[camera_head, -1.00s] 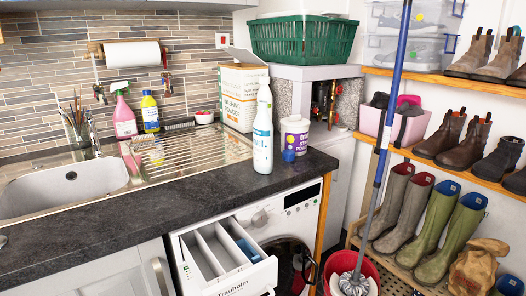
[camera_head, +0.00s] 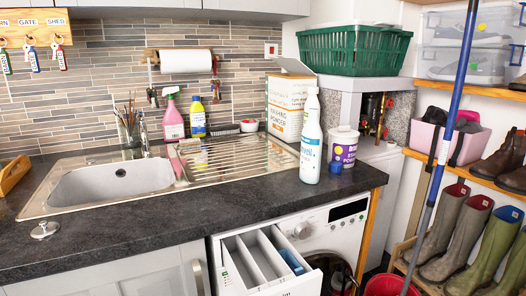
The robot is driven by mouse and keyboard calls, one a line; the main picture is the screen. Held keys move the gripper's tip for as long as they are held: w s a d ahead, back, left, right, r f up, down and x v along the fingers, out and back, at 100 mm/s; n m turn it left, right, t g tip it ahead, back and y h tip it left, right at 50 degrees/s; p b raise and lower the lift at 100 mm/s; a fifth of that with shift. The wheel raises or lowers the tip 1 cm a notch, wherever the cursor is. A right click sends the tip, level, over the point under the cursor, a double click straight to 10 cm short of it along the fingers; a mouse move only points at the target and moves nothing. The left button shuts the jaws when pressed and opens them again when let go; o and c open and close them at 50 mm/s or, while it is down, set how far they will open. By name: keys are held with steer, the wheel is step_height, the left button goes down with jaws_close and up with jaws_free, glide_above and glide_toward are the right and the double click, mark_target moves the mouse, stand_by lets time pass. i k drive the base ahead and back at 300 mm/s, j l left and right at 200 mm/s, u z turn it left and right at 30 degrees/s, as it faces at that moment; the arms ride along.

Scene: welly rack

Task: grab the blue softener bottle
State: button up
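No plainly all-blue bottle shows. A tall white bottle with blue lettering (camera_head: 311,145) stands upright on the dark worktop near its right front corner, left of a white tub with a purple label (camera_head: 343,148). A smaller bottle with a blue label and yellow parts (camera_head: 198,118) stands behind the sink, beside a pink spray bottle (camera_head: 173,122). I cannot tell from the labels which one is the softener. My gripper is not in view.
The detergent drawer (camera_head: 258,262) below is pulled out. A blue mop pole (camera_head: 450,110) rises at the right. The front worktop (camera_head: 130,235) is mostly clear.

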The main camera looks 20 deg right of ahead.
mark_target(311, 136)
steer(key=l+u, duration=0.3)
steer(key=l, duration=0.25)
steer(key=k+l+u, duration=0.15)
steer(key=l+u, duration=0.2)
steer(key=l, duration=0.2)
steer(key=k+l, duration=0.1)
steer(key=l, duration=0.5)
steer(key=l+u, duration=0.15)
steer(key=l, duration=0.45)
steer(key=i+l, duration=0.1)
steer(key=l, duration=0.15)
steer(key=i+l, duration=0.1)
steer(key=l, duration=0.2)
